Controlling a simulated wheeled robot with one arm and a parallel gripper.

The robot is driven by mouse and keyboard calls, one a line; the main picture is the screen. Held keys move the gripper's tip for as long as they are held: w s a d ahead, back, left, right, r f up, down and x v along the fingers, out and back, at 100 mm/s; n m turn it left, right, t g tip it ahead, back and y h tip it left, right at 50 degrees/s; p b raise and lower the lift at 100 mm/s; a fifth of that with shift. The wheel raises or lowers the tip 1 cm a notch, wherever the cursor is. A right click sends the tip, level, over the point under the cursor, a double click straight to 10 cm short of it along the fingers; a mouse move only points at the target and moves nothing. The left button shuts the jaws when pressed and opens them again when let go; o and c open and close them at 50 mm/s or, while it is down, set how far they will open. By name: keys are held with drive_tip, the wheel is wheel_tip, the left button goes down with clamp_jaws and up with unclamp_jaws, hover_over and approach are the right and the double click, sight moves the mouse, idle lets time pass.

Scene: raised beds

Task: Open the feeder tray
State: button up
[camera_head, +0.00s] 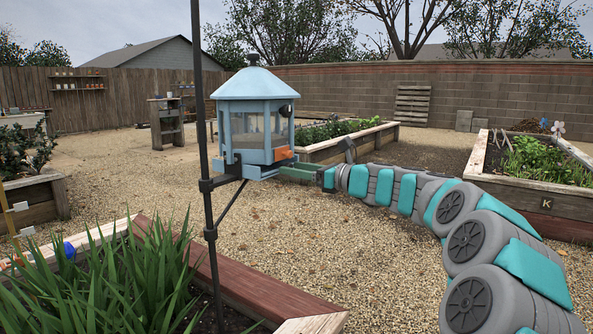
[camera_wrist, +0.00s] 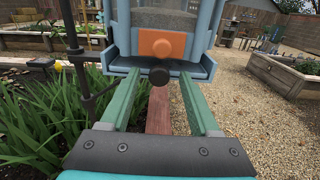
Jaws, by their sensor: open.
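The feeder (camera_head: 252,125) is a light blue, roofed box with clear windows, mounted on a dark pole. At its base is a blue tray ledge (camera_wrist: 205,68), which also shows in the head view (camera_head: 257,171). In the head view my gripper (camera_head: 300,172) meets the feeder's lower right side, and the knob is hidden.
The dark pole (camera_head: 203,120) stands beside the feeder. A wooden-edged raised bed with spiky plants (camera_head: 120,275) lies below left. Another bed (camera_head: 540,195) lies at the right. Open gravel (camera_head: 330,255) lies beneath my arm.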

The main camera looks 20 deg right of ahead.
clamp_jaws()
idle(0.6)
idle(0.9)
